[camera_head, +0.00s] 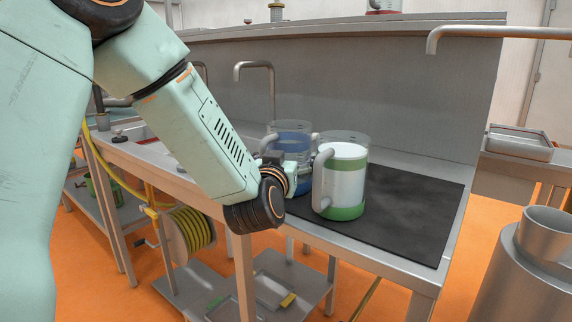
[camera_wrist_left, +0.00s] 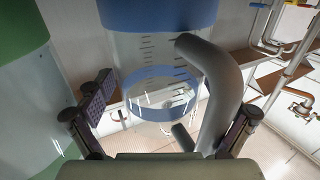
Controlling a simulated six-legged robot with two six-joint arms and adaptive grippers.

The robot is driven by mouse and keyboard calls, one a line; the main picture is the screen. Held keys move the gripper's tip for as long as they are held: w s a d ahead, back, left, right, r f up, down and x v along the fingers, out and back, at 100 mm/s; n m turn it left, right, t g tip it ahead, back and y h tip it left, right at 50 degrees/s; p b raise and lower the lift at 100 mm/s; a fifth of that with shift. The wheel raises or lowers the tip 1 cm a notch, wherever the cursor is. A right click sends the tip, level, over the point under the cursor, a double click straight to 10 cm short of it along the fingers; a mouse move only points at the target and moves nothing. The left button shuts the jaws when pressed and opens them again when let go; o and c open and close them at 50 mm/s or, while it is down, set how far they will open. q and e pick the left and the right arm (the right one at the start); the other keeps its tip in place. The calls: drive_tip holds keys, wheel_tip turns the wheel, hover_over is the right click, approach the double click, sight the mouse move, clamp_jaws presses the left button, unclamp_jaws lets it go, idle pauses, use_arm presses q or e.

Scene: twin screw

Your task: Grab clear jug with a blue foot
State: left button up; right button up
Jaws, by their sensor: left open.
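The clear jug with a blue foot (camera_head: 291,140) stands on the dark mat, partly hidden behind my left gripper and a second jug. In the left wrist view the clear jug (camera_wrist_left: 150,55) shows its blue band at the top, measuring marks and a thick grey handle (camera_wrist_left: 222,85). My left gripper (camera_head: 280,172) is at this jug's near side. Its fingers (camera_wrist_left: 168,118) are open, with the handle between them, closer to the right finger. I cannot tell whether that finger touches it. My right gripper is not in view.
A jug with a green foot and white contents (camera_head: 345,178) stands close on the right, and its green band also shows in the left wrist view (camera_wrist_left: 22,25). The dark mat (camera_head: 405,215) is clear to the right. A tap (camera_head: 254,65) rises behind.

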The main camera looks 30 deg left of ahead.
use_arm(q)
drive_tip(key=shift+s+d+r, duration=0.15)
drive_tip(key=shift+s+r, duration=0.25)
drive_tip(key=shift+s, duration=0.15)
drive_tip(key=c, duration=0.3)
drive_tip(key=shift+s, duration=0.1)
drive_tip(key=shift+c, duration=0.9)
drive_tip(key=shift+w+f, duration=0.25)
drive_tip(key=shift+w, duration=0.1)
drive_tip(key=c, duration=0.4)
drive_tip(key=shift+s+r, duration=0.15)
drive_tip(key=c, duration=0.9)
clamp_jaws()
